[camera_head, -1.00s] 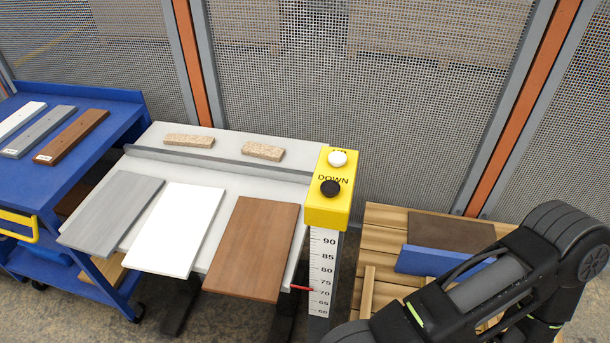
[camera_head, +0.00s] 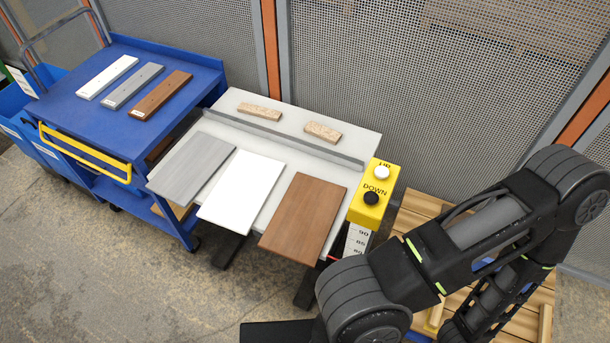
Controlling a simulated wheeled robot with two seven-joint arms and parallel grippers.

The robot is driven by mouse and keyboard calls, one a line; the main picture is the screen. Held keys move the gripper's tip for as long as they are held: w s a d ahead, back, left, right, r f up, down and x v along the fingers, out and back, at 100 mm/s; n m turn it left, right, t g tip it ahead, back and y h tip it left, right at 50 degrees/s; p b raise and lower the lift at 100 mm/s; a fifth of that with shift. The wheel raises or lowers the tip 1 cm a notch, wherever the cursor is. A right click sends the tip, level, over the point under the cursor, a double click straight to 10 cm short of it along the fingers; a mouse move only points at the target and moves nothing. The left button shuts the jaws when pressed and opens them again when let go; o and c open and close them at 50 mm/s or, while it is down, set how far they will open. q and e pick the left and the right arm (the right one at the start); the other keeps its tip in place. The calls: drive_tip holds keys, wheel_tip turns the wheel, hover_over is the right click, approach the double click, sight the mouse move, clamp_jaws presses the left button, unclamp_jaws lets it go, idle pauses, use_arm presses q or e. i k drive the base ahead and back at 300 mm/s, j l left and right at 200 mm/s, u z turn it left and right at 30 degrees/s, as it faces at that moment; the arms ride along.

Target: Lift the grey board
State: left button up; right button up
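The grey board (camera_head: 191,167) lies flat on the white table (camera_head: 272,134), leftmost of three boards, with its near end over the table's front edge. A white board (camera_head: 241,188) lies beside it, and a brown board (camera_head: 303,218) lies to the right of that. Nothing touches the grey board from above. One of my arms shows at the lower right, well away from the grey board. Neither gripper's fingers can be seen.
A blue cart (camera_head: 85,116) with white, grey and brown sample strips stands left of the table. A yellow UP/DOWN button box (camera_head: 374,194) stands at the table's right. Two small chipboard pieces lie behind a rail. A wooden pallet (camera_head: 517,310) is at right. Floor in front is open.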

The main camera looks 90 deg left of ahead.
sight(181, 179)
drive_tip(key=u, duration=0.45)
drive_tip(key=l+u, duration=0.1)
drive_tip(key=u, duration=0.75)
drive_tip(key=l+u, duration=0.15)
drive_tip(key=u, duration=1.2)
drive_tip(key=k+l+u, duration=0.1)
drive_tip(key=u, duration=0.75)
